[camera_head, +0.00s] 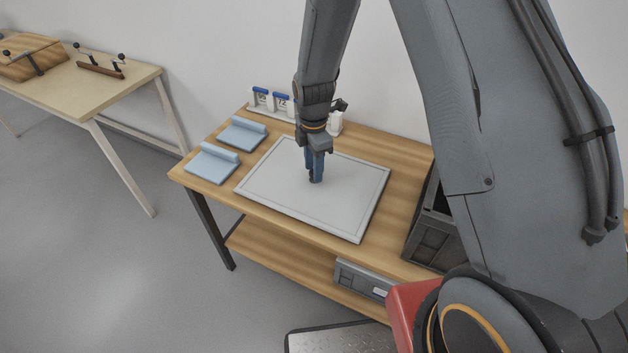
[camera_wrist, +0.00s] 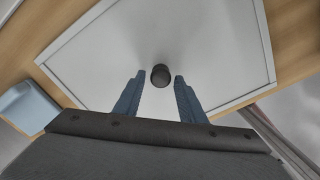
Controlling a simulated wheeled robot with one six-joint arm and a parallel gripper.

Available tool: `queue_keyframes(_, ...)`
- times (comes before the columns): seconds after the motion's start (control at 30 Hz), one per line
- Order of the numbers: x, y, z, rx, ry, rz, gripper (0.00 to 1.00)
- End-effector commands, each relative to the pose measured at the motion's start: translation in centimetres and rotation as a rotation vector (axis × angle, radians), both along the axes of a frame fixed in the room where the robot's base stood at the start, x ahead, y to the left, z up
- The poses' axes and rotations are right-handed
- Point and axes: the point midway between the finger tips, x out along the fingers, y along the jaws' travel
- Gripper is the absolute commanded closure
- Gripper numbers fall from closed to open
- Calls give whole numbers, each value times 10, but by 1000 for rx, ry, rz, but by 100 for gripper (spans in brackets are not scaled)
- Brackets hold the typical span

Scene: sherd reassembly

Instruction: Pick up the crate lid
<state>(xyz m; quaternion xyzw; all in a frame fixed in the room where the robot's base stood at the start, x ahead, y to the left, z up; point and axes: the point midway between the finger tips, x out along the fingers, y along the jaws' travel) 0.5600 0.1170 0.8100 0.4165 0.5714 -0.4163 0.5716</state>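The crate lid (camera_head: 270,190) appears to be the large pale grey flat panel with a raised border, lying flat on the wooden table. It also fills much of the wrist view (camera_wrist: 222,50). A dark round knob (camera_wrist: 161,75) stands up from its middle. My gripper (camera_head: 315,180) points down over the lid's middle and hides the knob in the head view. In the wrist view my gripper (camera_wrist: 160,76) is open, with the knob between its two blue fingertips and a visible gap on each side.
A dark grey crate (camera_head: 432,228) stands at the right, partly behind my arm. A grey box (camera_head: 358,279) sits on the lower shelf. Another table (camera_head: 105,88) is at the left.

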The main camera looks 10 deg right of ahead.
Motion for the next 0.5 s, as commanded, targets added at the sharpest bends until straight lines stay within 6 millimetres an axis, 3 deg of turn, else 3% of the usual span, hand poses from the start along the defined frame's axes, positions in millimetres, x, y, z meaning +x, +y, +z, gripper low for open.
queue_keyframes(0.03, 0, 0, 0, 0, 0, 0, 72)
queue_keyframes(0.2, 0, 0, 0, 0, 0, 0, 100)
queue_keyframes(0.5, 0, 0, 1, 0, -1, 0, 100)
